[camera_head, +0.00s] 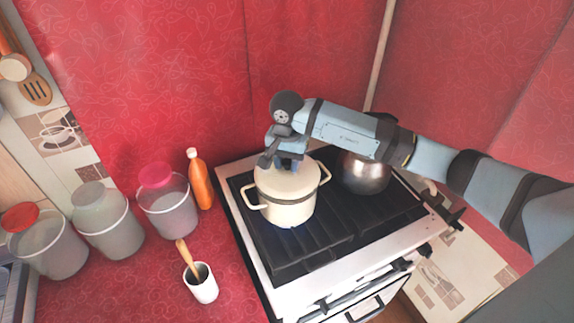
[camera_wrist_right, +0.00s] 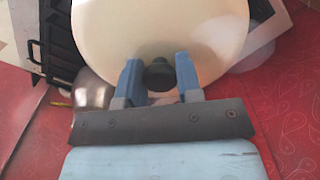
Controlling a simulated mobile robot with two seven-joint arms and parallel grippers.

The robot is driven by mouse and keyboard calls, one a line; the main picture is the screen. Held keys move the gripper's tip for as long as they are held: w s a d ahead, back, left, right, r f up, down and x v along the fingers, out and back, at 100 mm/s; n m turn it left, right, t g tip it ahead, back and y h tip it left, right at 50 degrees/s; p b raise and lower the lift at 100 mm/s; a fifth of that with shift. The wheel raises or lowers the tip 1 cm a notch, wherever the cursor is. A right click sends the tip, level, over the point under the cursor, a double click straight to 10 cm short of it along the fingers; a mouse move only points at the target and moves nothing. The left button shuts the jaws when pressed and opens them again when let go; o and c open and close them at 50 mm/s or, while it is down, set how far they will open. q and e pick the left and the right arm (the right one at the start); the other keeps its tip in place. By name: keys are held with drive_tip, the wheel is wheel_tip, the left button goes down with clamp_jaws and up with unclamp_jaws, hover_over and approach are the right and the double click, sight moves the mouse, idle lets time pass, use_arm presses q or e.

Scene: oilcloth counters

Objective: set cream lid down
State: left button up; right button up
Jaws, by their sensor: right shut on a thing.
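The cream lid (camera_head: 275,185) is at the top of the cream pot (camera_head: 287,212), which has two side handles and stands on the stove. The lid appears level and over the pot's mouth; I cannot tell whether it rests on the rim or is just above it. My right gripper (camera_head: 289,164) comes down from above and is shut on the lid's dark knob. In the right wrist view the lid (camera_wrist_right: 160,25) fills the upper middle, with the dark knob (camera_wrist_right: 159,74) between the two blue fingers. My left gripper is not in view.
A steel pot (camera_head: 364,176) stands right of the cream pot on the black stove top (camera_head: 325,240), partly behind my right arm. On the red counter at left are an orange bottle (camera_head: 200,182), several lidded bins and a white cup (camera_head: 202,288) holding a wooden utensil.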

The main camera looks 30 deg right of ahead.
drive_tip(key=shift+f, duration=0.95)
drive_tip(key=shift+f, duration=0.2)
drive_tip(key=o, duration=1)
drive_tip(key=shift+c, duration=0.2)
drive_tip(key=shift+r, duration=0.1)
